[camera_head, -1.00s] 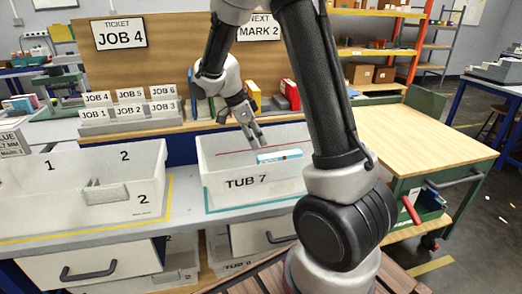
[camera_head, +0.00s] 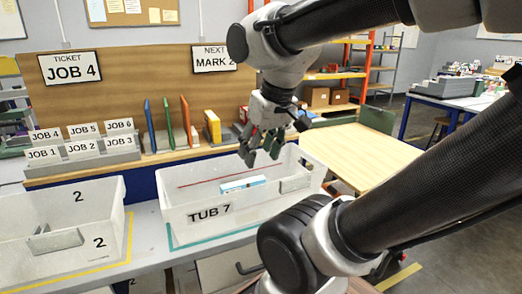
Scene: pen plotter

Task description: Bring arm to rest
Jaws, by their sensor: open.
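My gripper (camera_head: 262,158) hangs above the far side of the white tub labelled TUB 7 (camera_head: 205,212), with its fingers apart and nothing between them. A blue and white box (camera_head: 243,184) lies inside TUB 7, below the fingers and apart from them. My arm is bent, with its upper links crossing the top right of the view and its lower link crossing the bottom right.
A white bin marked 2 (camera_head: 105,215) stands left of TUB 7. Behind are job card holders (camera_head: 82,148), upright coloured boards (camera_head: 168,124) and a yellow box (camera_head: 212,127). A wooden-topped bench (camera_head: 365,150) is at right, its top mostly clear.

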